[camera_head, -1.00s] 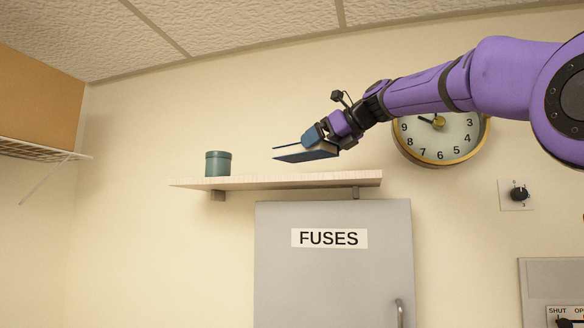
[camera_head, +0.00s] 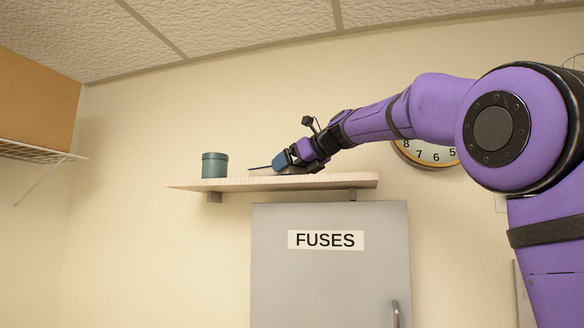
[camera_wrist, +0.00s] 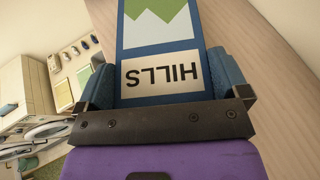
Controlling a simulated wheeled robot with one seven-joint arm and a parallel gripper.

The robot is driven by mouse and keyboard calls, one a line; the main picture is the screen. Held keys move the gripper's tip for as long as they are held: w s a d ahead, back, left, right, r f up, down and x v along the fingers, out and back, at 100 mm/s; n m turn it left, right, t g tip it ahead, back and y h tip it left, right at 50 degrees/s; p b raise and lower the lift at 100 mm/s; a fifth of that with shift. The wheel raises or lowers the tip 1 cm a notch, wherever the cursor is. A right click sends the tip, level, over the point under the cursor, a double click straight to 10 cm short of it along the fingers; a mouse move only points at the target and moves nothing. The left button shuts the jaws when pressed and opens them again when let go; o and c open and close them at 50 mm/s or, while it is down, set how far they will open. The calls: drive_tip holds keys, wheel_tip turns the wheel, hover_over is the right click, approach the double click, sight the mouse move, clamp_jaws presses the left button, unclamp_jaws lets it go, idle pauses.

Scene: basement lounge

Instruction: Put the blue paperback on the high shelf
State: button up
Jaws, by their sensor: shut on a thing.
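The blue paperback (camera_wrist: 160,56) fills the middle of the wrist view, its cover lettered HILLS with a green and white picture. My gripper (camera_wrist: 165,85) is shut on it, one blue finger on each side. In the head view my gripper (camera_head: 290,156) is at the high shelf (camera_head: 230,185), right of its middle. The paperback (camera_head: 261,168) shows there as a thin dark edge, level with or just above the shelf top. I cannot tell whether it touches the shelf. The gripper hides the rest of the book.
A green lidded canister (camera_head: 214,165) stands on the shelf, left of the book. A grey FUSES cabinet (camera_head: 330,265) is below the shelf. A wall clock (camera_head: 428,153) is partly behind my arm. A box (camera_head: 38,100) sits on a wire rack at left.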

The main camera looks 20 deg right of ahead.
drive_tip(key=shift+f, duration=0.1)
drive_tip(key=o, duration=0.7)
drive_tip(key=shift+o, duration=0.2)
drive_tip(key=shift+s+d+r, duration=0.2)
drive_tip(key=shift+s+r, duration=0.05)
drive_tip(key=v, duration=1.1)
drive_tip(key=shift+s+d, duration=0.15)
